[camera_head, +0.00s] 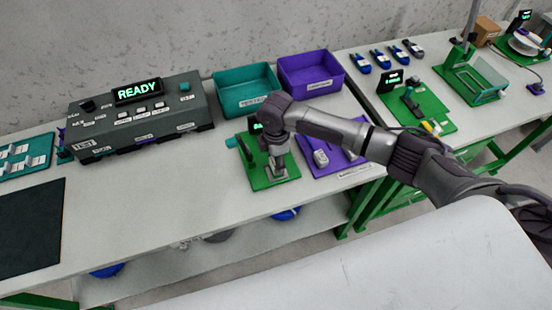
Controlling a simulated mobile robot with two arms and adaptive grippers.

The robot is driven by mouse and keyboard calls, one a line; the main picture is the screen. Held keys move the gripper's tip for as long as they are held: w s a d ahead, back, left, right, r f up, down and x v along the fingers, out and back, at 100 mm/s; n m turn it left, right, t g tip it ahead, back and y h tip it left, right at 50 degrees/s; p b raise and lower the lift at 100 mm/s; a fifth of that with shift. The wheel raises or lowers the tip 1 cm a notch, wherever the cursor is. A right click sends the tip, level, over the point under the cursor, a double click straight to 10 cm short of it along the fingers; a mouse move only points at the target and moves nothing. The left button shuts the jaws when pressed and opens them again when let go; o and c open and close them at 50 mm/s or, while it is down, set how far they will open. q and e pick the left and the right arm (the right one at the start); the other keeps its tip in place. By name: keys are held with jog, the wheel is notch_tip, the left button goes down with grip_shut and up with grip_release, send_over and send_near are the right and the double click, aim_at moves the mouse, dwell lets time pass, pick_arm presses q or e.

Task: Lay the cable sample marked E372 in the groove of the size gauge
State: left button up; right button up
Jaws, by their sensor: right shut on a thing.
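My right gripper (277,172) points down, low over a green board (262,183) at the front edge of the left table. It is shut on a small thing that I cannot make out. The green board carries a teal part (230,142) at its left and a small dark display (257,127), partly hidden by my wrist. I cannot tell whether this board is the size gauge, and no groove shows. No marking E372 is legible in this view. My left gripper is not in view.
A purple board (345,171) with a grey block (320,158) lies just right. Teal (245,106) and purple (311,87) bins and a grey test console (140,122) stand behind and left. The right table (432,69) bears several blue pieces and green stations.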

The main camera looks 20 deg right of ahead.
jog(key=shift+f+b, duration=0.45)
jog(key=shift+f, duration=0.7)
dwell(0.4)
jog(key=o, duration=1.3)
jog(key=shift+c, duration=0.2)
jog(key=shift+r, duration=0.1)
notch_tip(320, 180, up, 8)
jog(key=p, duration=0.8)
